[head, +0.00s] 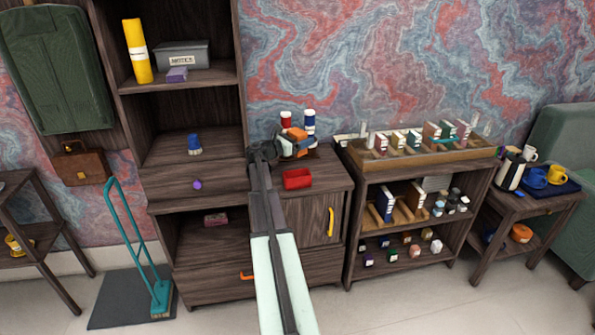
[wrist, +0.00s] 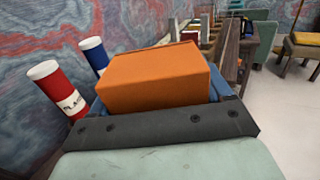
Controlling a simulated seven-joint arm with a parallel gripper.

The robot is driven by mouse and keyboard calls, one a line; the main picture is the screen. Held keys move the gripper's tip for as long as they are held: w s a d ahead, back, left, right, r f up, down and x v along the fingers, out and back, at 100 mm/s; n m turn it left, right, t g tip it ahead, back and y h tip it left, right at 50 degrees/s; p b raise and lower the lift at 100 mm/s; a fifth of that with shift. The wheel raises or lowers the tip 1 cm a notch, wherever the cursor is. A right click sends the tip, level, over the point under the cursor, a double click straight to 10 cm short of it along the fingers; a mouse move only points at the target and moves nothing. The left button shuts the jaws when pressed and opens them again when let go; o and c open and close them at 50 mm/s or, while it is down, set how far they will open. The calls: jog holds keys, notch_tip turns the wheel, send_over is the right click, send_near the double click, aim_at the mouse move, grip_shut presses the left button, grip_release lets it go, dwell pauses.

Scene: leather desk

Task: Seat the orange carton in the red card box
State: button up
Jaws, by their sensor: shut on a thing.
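The orange carton (wrist: 155,80) fills the middle of the wrist view, held at my gripper (wrist: 158,92). In the head view the carton (head: 295,134) shows small above the cabinet top, partly hidden by my arm and gripper (head: 292,142). My gripper is shut on the carton. The red card box (head: 297,179) sits open on the cabinet top, nearer the front edge, just right of my arm. The carton is behind and above it in the head view, apart from it. The red box is not visible in the wrist view.
A red canister (wrist: 58,88) and a blue canister (wrist: 94,54) with white lids stand close beside the carton, at the back of the cabinet top (head: 330,178). A low bookcase (head: 352,225) with a tray of small cartons stands to the right. A tall shelf (head: 180,185) rises to the left.

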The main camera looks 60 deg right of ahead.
notch_tip(320, 180, down, 10)
jog(key=shift+r, duration=0.2)
dwell(0.6)
jog(key=shift+f, duration=0.2)
jog(key=o, duration=1.1)
jog(key=shift+a, duration=0.1)
jog(key=v, duration=1.3)
jog(key=shift+w+a+f, duration=0.15)
jog(key=shift+a, duration=0.15)
